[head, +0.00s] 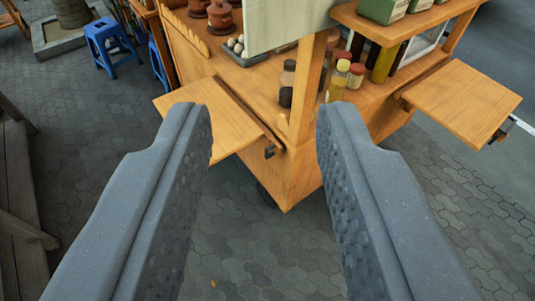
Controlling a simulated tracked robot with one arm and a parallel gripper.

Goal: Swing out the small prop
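My gripper (263,118) is open and empty, its two grey fingers reaching up from the bottom with a wide gap between them. Beyond them stands a wooden cart (292,178), apart from the fingers as far as I can tell. A wooden flap (222,112) juts out from its left side, partly hidden by the left finger. A small dark metal piece (269,151) sits at the flap's near end by the cart corner, seen between the fingers. I cannot tell whether it is the small prop. Another flap (465,100) juts out on the right side.
Sauce bottles (338,80), jars (287,83) and a tray of eggs (240,50) stand on the cart. A pale cloth (285,20) hangs above. Blue stools (110,45) stand at the far left, a wooden bench (20,200) at left. The paved floor (260,255) is clear.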

